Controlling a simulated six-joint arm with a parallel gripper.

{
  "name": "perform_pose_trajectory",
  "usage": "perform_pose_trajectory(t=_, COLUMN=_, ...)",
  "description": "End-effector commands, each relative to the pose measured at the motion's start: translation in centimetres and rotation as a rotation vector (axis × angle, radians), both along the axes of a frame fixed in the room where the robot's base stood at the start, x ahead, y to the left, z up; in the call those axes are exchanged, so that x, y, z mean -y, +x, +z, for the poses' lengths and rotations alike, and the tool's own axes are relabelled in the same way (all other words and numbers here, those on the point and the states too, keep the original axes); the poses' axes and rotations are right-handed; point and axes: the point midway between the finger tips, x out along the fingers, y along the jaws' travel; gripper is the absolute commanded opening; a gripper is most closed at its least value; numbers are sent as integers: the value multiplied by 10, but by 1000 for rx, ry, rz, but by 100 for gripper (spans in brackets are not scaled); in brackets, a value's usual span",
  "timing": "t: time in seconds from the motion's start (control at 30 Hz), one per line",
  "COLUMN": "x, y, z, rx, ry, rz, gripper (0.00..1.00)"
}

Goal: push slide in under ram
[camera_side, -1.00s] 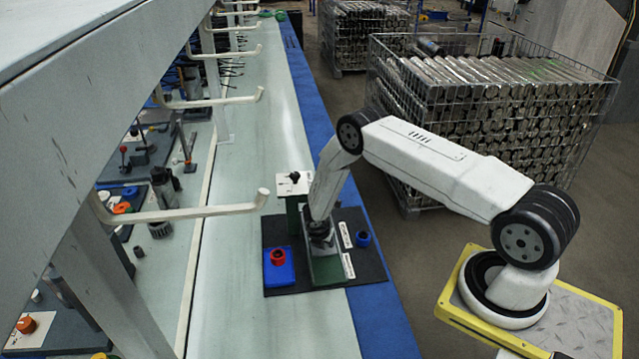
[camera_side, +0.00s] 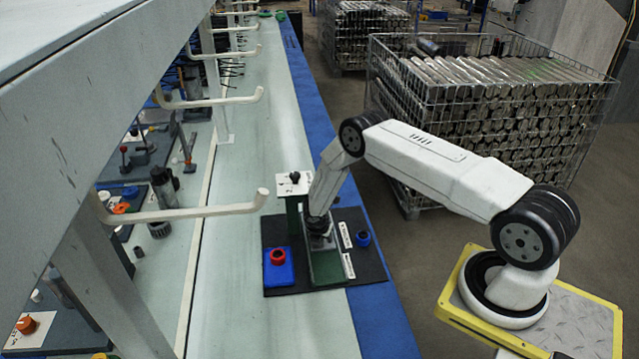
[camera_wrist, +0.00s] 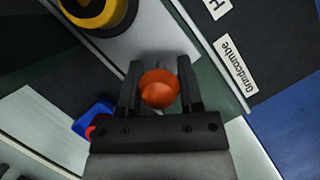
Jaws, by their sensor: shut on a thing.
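The green press fixture (camera_side: 325,268) stands on a black mat in the side view, with a white-topped upright (camera_side: 294,184) at its far end. My gripper (camera_side: 319,238) is low over the fixture's bed, in front of the upright. In the wrist view my gripper (camera_wrist: 160,82) is shut on an orange knob (camera_wrist: 160,90), one finger on each side. A pale grey plate (camera_wrist: 165,35), which looks like the slide, lies beyond the knob. A round yellow and black part (camera_wrist: 98,10) sits on it, cut by the frame edge. The ram cannot be made out clearly.
A blue block (camera_side: 279,277) with a red ring (camera_side: 278,257) is left of the fixture. A blue ring (camera_side: 363,239) and white labels (camera_side: 346,235) lie to its right. A pale hook rail (camera_side: 190,213) juts out at left. The bench beyond the mat is clear.

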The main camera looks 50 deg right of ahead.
Motion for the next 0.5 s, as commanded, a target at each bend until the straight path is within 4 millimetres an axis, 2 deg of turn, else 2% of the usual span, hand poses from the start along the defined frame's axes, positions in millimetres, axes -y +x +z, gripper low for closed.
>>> perform_pose_trajectory(t=0.2, x=14, y=14, z=-1, rx=2, ry=3, rz=-1, gripper=0)
perform_pose_trajectory(t=0.5, x=19, y=19, z=0, rx=7, ry=4, rz=3, gripper=0)
